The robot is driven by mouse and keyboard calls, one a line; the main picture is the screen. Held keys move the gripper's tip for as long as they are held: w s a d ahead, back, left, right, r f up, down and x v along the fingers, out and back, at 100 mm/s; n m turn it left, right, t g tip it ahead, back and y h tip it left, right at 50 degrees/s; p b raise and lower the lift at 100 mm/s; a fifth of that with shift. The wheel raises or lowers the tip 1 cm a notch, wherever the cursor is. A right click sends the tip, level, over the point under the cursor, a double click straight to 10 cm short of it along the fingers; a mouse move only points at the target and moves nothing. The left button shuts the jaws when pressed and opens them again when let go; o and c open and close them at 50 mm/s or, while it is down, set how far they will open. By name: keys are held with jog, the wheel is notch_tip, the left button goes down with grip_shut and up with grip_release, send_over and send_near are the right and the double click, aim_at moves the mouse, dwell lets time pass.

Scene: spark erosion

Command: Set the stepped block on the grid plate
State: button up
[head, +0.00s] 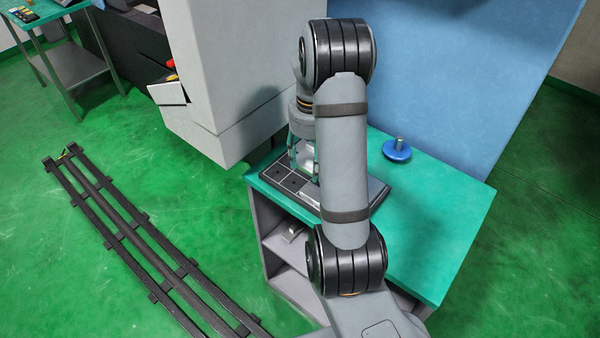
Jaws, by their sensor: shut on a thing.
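The dark grid plate (279,176), marked with light lines, lies on the left part of the green bench top. My gripper (304,165) is over the plate, behind my arm link, with its fingers pointing down. It is shut on a pale grey metallic block, the stepped block (305,154), which shows only in part between the fingers. Its steps cannot be made out. Whether the block touches the plate or hangs just above it I cannot tell. My arm hides the middle of the plate.
The green bench top (440,220) is free on the right. A blue round object with a metal stem (397,150) stands near its back edge. A small metal piece (292,231) lies on the shelf below. Large grey and blue cabinets stand behind. A black rail track (130,235) runs along the floor.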

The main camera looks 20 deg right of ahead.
jog(key=p, duration=0.3)
send_over(283, 179)
notch_tip(283, 179, down, 5)
jog(key=shift+f, duration=0.15)
notch_tip(283, 179, down, 4)
jog(key=shift+r+p, duration=0.15)
jog(key=shift+p, duration=0.95)
jog(key=shift+f, duration=0.25)
jog(key=shift+f+b, duration=0.3)
jog(key=shift+b, duration=0.1)
jog(key=o, duration=1.4)
jog(key=shift+r, duration=0.1)
notch_tip(283, 179, up, 12)
jog(key=b, duration=0.2)
jog(key=shift+r+b, duration=0.2)
jog(key=shift+b, duration=0.2)
